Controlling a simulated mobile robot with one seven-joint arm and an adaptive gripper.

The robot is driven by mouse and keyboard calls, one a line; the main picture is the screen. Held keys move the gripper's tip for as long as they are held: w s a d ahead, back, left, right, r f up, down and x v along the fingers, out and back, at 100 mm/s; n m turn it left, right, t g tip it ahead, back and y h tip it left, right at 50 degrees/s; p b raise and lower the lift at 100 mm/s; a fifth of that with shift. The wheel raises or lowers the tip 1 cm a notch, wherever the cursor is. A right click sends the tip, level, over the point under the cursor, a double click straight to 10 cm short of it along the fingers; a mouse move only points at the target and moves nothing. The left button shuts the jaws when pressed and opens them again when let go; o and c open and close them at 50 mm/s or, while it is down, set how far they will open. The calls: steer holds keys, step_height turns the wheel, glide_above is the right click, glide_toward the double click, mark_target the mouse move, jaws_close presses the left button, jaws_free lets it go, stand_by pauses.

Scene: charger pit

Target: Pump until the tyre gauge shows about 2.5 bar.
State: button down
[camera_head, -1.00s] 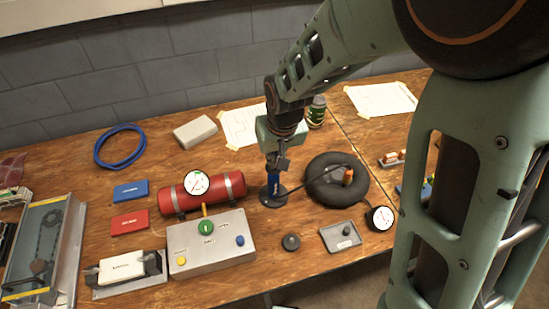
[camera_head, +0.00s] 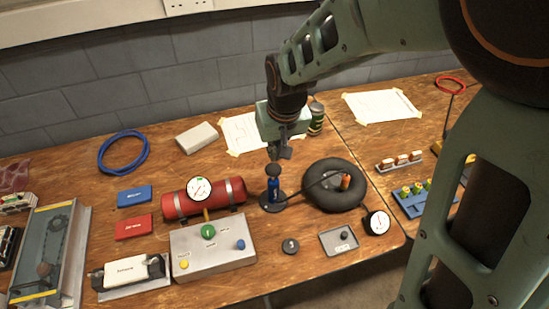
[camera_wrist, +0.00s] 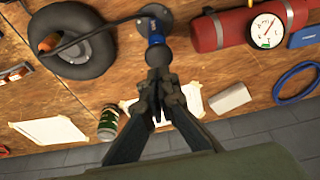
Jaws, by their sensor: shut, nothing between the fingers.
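The pump (camera_head: 273,188) is a blue cylinder with a dark top on a round black base. A dark hose runs from it toward the black tyre (camera_head: 318,198) at its right. The tyre gauge (camera_head: 377,222), a white dial with a black rim, lies at the tyre's front right; its reading is too small to tell. My gripper (camera_head: 280,155) is shut and empty, just above and slightly right of the pump's top. In the wrist view my gripper (camera_wrist: 157,85) points toward the blue pump (camera_wrist: 155,35) and partly hides its top.
A red tank (camera_head: 172,207) with its own dial stands left of the pump, behind a grey button box (camera_head: 185,238). A small grey tray (camera_head: 332,248) and a black knob (camera_head: 290,246) lie in front.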

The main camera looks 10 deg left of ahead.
steer(key=v, duration=0.6)
steer(key=shift+r, duration=0.15)
steer(key=shift+r, duration=0.1)
stand_by(0.9)
steer(key=shift+r+b, duration=0.35)
steer(key=shift+r, duration=1.05)
glide_above(273, 167)
steer(key=f, duration=1.2)
steer(key=shift+s+d, duration=0.25)
steer(key=shift+s, duration=0.15)
steer(key=shift+f, duration=0.85)
